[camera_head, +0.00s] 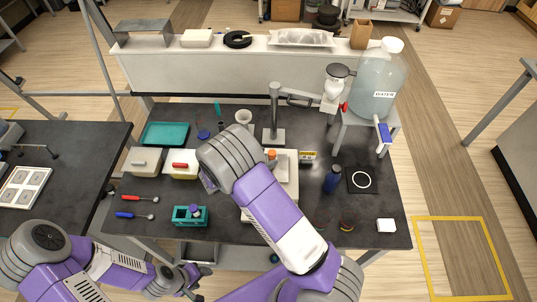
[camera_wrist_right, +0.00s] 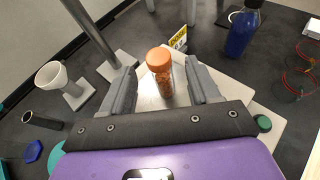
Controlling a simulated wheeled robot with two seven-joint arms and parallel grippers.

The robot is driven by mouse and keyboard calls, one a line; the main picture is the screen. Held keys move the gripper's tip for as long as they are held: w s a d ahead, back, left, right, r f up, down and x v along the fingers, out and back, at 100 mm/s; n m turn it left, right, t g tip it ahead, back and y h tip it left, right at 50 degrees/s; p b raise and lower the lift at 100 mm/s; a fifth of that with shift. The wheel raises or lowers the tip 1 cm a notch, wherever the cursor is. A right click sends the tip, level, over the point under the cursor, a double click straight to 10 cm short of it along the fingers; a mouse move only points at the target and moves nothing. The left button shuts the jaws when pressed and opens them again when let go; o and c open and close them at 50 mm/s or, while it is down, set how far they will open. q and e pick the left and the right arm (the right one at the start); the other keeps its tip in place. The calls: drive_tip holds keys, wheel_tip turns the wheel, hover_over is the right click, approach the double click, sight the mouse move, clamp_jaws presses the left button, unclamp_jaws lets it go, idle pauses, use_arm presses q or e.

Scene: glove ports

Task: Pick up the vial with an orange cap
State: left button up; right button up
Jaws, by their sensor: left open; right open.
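The vial with an orange cap (camera_wrist_right: 160,72) is clear with brownish contents and stands upright on a pale platform (camera_wrist_right: 225,88). In the head view only its orange cap (camera_head: 271,153) shows clearly, beside my right forearm. My right gripper (camera_wrist_right: 162,88) is open, with one finger on each side of the vial and a visible gap to each. In the head view my right arm hides this gripper. My left gripper (camera_head: 188,277) is open and empty, low in front of the table's front edge.
A yellow-marked sign (camera_head: 308,156) and a blue bottle (camera_head: 332,180) stand right of the platform. A white funnel (camera_head: 243,117) and a stand (camera_head: 274,112) are behind. A teal rack (camera_head: 188,216) sits at the front left.

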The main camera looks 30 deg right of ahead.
drive_tip(key=p+x, duration=0.1)
drive_tip(key=x, duration=0.4)
drive_tip(key=shift+d, duration=0.4)
drive_tip(key=shift+w, duration=0.1)
drive_tip(key=c, duration=1)
drive_tip(key=shift+c, duration=0.2)
